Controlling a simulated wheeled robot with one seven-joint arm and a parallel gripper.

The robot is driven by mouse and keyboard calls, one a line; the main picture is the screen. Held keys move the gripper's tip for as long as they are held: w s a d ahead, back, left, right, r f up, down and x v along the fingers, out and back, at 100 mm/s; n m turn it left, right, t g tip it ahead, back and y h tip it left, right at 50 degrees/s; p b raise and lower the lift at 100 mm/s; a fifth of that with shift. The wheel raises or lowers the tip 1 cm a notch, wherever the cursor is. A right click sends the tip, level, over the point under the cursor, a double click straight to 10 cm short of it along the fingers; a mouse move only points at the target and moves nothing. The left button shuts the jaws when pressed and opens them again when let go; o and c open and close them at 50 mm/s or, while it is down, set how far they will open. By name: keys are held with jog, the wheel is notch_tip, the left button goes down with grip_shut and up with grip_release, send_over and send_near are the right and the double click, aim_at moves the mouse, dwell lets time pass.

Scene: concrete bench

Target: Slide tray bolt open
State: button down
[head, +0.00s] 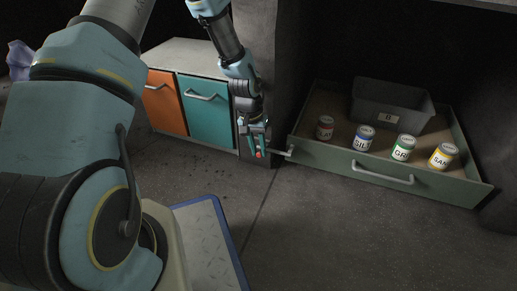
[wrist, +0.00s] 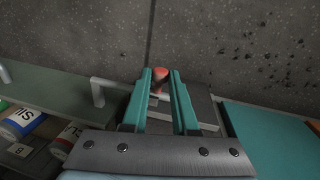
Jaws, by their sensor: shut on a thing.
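The bolt has a red knob (head: 258,155), with a pale rod (head: 275,152) running right to the left front corner of the grey-green tray (head: 330,160). The tray is a pulled-out drawer with a bar handle. My gripper (head: 254,143) points down at the bolt and is shut on it. In the wrist view the red knob (wrist: 159,74) shows between the tips of my teal fingers (wrist: 163,88). A pale bracket (wrist: 97,92) on the tray's front stands left of the fingers there. The exact contact of fingers and bolt is partly hidden.
The tray holds a dark bin (head: 392,103) and several labelled cans, one of them blue and white (head: 364,138). Orange (head: 163,101) and teal (head: 204,106) cabinet fronts stand left of the bolt. A blue-edged platform (head: 205,245) is at the bottom. The floor in front is clear.

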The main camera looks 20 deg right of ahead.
jog(key=w+a+p, duration=0.4)
jog(key=a+p, duration=0.1)
jog(key=shift+w, duration=0.25)
jog(key=c, duration=0.7)
grip_release()
jog(key=shift+r, duration=0.1)
notch_tip(320, 180, up, 10)
jog(key=w+a+p, duration=0.1)
jog(key=p, duration=0.4)
jog(key=shift+a+r, duration=0.15)
jog(key=shift+r, duration=0.1)
